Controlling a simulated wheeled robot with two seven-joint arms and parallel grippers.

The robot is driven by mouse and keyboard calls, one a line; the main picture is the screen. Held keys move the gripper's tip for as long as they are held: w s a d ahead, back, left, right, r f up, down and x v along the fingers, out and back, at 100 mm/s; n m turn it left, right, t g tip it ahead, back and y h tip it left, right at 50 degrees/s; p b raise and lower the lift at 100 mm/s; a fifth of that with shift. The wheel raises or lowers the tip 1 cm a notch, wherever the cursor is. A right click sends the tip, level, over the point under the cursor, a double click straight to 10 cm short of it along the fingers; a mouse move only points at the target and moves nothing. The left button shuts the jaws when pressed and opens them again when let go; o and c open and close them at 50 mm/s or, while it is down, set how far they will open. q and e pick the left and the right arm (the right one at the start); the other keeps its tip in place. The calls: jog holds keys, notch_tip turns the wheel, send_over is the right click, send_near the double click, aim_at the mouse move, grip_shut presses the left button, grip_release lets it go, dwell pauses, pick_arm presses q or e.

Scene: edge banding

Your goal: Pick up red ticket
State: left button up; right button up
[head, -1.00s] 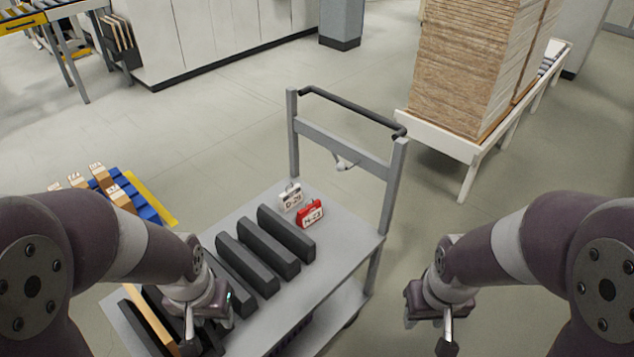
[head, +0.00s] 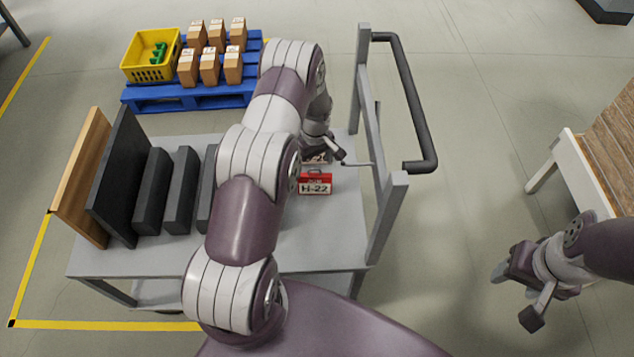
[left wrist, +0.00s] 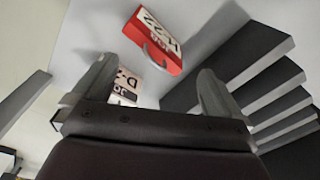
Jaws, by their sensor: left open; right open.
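The red ticket (head: 315,184), with a white label reading H-22, stands on the cart top near the handle end. In the left wrist view the red ticket (left wrist: 158,38) with its wire loop lies beyond the fingertips, toward the top centre. A white ticket (left wrist: 127,86) shows nearer, by the left finger; in the head view it is mostly hidden. My left gripper (head: 325,150) is open above the cart, just behind the red ticket; its fingers (left wrist: 155,85) hold nothing. My right gripper (head: 522,290) is open and empty, off the cart at the right.
The grey cart (head: 320,235) has an upright handle frame (head: 383,190) close right of my left gripper. Several dark slabs (head: 150,190) and a wooden board (head: 82,178) stand on its left. A blue pallet (head: 190,95) with boxes and a yellow crate (head: 135,68) lies behind.

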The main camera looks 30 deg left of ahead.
aim_at(311, 174)
pick_arm(q)
jog(key=f, duration=0.7)
jog(key=shift+a, duration=0.35)
jog(key=shift+r, duration=0.1)
jog(key=c, duration=1.9)
